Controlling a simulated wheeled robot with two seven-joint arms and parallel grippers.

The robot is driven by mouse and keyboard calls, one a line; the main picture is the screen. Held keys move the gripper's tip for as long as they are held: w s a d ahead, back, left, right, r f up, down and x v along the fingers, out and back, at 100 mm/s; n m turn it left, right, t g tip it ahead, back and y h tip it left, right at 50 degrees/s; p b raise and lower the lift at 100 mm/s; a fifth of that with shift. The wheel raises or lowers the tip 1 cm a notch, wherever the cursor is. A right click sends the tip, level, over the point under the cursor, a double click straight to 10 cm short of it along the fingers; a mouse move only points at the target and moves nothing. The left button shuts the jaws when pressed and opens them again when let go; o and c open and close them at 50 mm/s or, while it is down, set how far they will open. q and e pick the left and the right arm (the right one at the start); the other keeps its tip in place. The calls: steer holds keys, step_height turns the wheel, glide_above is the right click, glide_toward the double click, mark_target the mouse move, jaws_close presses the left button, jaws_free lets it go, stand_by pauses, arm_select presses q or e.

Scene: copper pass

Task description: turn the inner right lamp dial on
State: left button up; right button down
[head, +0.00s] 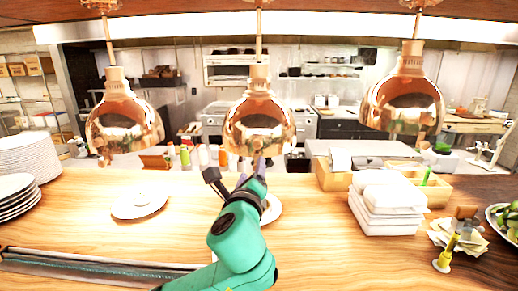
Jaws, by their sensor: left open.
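Three copper heat lamps hang over the wooden counter. The middle lamp (259,120) is straight ahead, with the left lamp (124,120) and the right lamp (402,100) to its sides. A small copper knob (104,160) shows at the lower rim of the left lamp, and a similar one (420,146) at the right lamp. My left gripper (236,174) is open, its fingers apart just below the middle lamp's lower front rim. One finger overlaps that rim, so I cannot tell whether it touches or what the dial's position is. My right gripper is not in view.
Plate stacks (28,160) stand at the left, and a plate (139,205) lies left of my arm. Another plate (272,208) is partly hidden behind it. White stacked containers (388,205) and wooden boxes (333,178) stand at the right. A metal rail (90,265) lies front left.

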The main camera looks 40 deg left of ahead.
mark_target(256, 146)
arm_select(q)
steer(key=p+x, duration=0.1)
steer(key=x, duration=0.2)
steer(key=r+p+x, duration=0.1)
steer(key=p+x, duration=0.1)
steer(key=x, duration=0.1)
steer(key=r+p+x, duration=0.1)
steer(key=p+x, duration=0.1)
steer(key=x, duration=0.2)
steer(key=shift+a+r, duration=0.1)
steer(key=shift+a, duration=0.1)
steer(key=x, duration=0.3)
steer(key=shift+d+f, duration=0.1)
steer(key=shift+f, duration=0.25)
steer(key=shift+s+d+r, duration=0.2)
steer(key=shift+s+d, duration=0.1)
steer(key=shift+s+r, duration=0.1)
steer(key=shift+s, duration=0.05)
steer(key=c, duration=0.9)
jaws_close()
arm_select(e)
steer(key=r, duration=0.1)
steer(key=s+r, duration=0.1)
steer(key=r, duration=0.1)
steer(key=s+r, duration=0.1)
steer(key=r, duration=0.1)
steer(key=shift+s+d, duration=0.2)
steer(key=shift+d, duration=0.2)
